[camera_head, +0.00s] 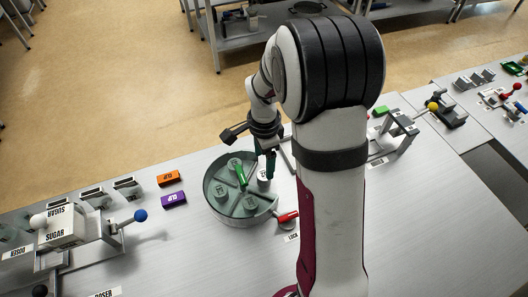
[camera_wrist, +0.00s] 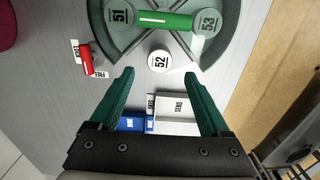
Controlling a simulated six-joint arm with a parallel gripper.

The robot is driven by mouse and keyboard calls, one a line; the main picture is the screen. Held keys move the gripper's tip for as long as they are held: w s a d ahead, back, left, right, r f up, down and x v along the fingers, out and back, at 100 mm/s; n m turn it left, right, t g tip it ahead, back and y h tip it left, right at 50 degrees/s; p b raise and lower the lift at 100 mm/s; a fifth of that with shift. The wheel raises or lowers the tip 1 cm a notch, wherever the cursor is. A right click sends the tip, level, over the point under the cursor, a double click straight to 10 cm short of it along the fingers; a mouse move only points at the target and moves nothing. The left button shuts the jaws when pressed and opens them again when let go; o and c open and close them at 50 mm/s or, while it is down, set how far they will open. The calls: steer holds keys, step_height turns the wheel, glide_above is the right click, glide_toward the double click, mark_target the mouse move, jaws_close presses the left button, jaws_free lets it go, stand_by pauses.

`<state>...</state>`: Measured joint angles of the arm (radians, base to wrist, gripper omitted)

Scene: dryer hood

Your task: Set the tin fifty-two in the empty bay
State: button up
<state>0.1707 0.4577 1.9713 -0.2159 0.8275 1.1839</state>
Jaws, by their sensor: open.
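The white tin fifty-two (camera_wrist: 159,61) stands upright with its label up, just beyond my open fingertips. My gripper (camera_wrist: 159,74) is open with nothing between its green fingers. In the head view my gripper (camera_head: 269,170) is over the right side of the round drum (camera_head: 209,200), by a white tin (camera_head: 264,175). Tins fifty-one (camera_wrist: 119,14) and fifty-three (camera_wrist: 208,22) look greenish, as if under a clear cover; tin fifty-two looks uncovered. A green bar handle (camera_wrist: 167,20) lies between them. I cannot tell which bay is empty.
A red lever (camera_wrist: 86,60) stands beside the drum between LOCK and FREE labels; it also shows in the head view (camera_head: 288,216). A SEND label (camera_wrist: 178,106) and a blue block (camera_wrist: 132,123) lie below my fingers. Orange (camera_head: 168,178) and purple (camera_head: 173,200) clip boxes and a sugar doser (camera_head: 60,230) stand left.

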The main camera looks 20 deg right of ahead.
mark_target(264, 176)
steer(key=s+a+r+n+y, duration=0.1)
steer(key=s+a+r+n, duration=0.2)
steer(key=s+r, duration=0.3)
steer(key=s+a+r+n, duration=0.3)
steer(key=s+r+n, duration=0.1)
steer(key=s+r, duration=0.25)
steer(key=s+a+n, duration=0.3)
steer(key=s+n, duration=0.2)
steer(key=s, duration=0.5)
steer(key=shift+s+a+f+y, duration=0.3)
steer(key=shift+s+a+y, duration=0.05)
steer(key=shift+y, duration=0.05)
